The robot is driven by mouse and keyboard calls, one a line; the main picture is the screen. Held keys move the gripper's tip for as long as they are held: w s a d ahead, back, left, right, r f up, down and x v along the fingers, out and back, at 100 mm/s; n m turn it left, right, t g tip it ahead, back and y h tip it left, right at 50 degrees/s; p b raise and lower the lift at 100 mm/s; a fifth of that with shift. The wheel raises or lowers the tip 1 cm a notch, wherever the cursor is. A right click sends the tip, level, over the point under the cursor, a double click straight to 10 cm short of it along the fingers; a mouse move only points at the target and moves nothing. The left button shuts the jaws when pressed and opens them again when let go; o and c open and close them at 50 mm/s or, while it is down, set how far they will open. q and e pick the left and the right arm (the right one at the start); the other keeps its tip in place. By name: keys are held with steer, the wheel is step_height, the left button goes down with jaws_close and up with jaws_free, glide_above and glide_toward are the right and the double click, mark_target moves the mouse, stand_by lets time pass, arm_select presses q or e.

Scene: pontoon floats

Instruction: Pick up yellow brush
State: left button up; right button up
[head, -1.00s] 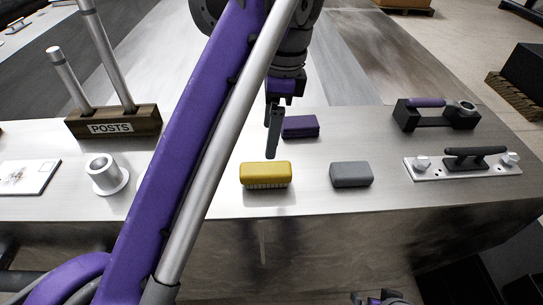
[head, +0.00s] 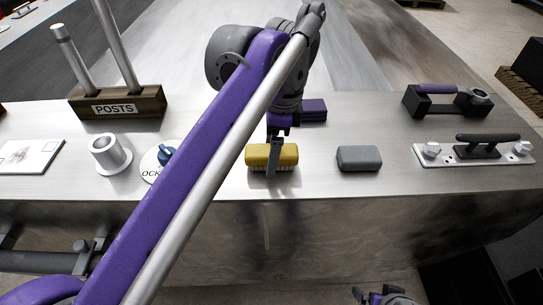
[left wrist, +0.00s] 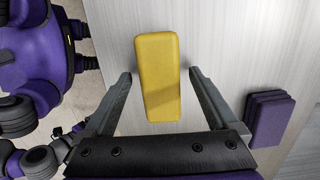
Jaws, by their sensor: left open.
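The yellow brush (head: 260,156) lies on the metal table (head: 220,182) near its front edge, its bristles showing below the yellow block. In the left wrist view the brush (left wrist: 158,65) lies lengthwise between the two open fingers of my left gripper (left wrist: 162,95), with a gap on either side. In the head view my left gripper (head: 275,160) points down at the brush, and a finger covers part of its front. Whether the fingertips reach down beside the brush is hard to tell. My right gripper (head: 383,297) shows only partly at the bottom edge, low in front of the table.
A grey block (head: 359,158) lies to the right of the brush. A purple block (head: 313,110) lies behind it, also in the left wrist view (left wrist: 268,120). A white flanged tube (head: 108,154) and a posts holder (head: 118,103) stand left. A cleat (head: 483,150) is at right.

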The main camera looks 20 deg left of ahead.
arm_select(q)
jaws_close()
stand_by(0.4)
steer(key=shift+r, duration=0.15)
step_height(320, 180, up, 10)
steer(key=shift+f+p, duration=0.1)
steer(key=shift+p, duration=1)
steer(key=c, duration=0.6)
jaws_free()
steer(key=shift+c, duration=0.2)
steer(key=c, duration=0.6)
steer(key=shift+c, duration=0.2)
